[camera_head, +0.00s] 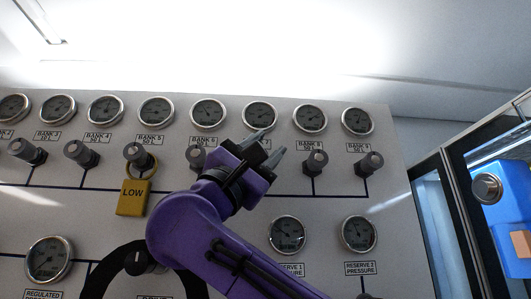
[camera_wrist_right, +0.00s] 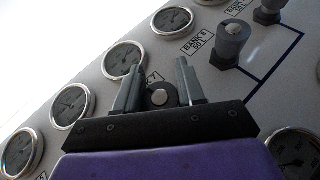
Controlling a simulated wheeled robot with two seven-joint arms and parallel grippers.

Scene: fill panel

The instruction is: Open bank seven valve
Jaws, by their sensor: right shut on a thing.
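My right gripper (camera_head: 266,146) reaches up from the bottom of the head view to the valve row, below the bank seven gauge (camera_head: 260,116). Its fingers hide the bank seven valve there. In the right wrist view, the bank seven valve knob (camera_wrist_right: 160,95), dark with a light centre, sits between the two grey fingers of my right gripper (camera_wrist_right: 158,88). The gripper is shut on it. Its label is mostly covered, with only a "7" showing. My left gripper is not in view.
The bank eight valve (camera_head: 315,163) and bank six valve (camera_head: 196,157) stand close on either side. A yellow LOW tag (camera_head: 132,197) hangs from the bank five valve (camera_head: 139,155). Reserve gauges (camera_head: 287,234) are below. A glass-fronted cabinet (camera_head: 487,188) stands at the right.

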